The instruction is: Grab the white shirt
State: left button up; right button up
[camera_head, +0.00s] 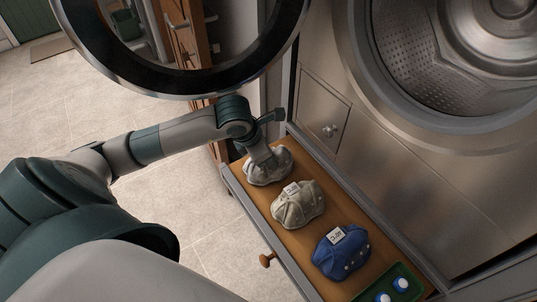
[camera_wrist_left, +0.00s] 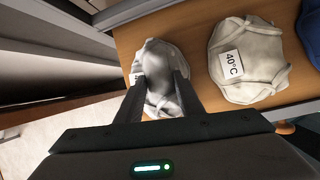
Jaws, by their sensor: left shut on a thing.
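A crumpled white shirt (camera_head: 268,172) lies at the far end of a row of folded garments on the wooden surface of a pulled-out drawer. My left gripper (camera_head: 262,153) points down onto it and is shut on it. In the left wrist view the white shirt (camera_wrist_left: 156,65) sits between the two dark fingers of the gripper (camera_wrist_left: 158,98), with a tag partly showing at its left. It looks to be still down at the surface. My right gripper is not in view.
A beige garment (camera_head: 300,207) tagged 40°C lies beside the white one. A blue garment (camera_head: 342,254) and a green tray (camera_head: 416,286) with white-and-blue items follow. An open washer drum (camera_head: 440,60) is at the right; its round door (camera_head: 180,84) hangs above my arm.

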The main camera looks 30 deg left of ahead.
pick_arm(q)
jog(key=shift+r, duration=0.1)
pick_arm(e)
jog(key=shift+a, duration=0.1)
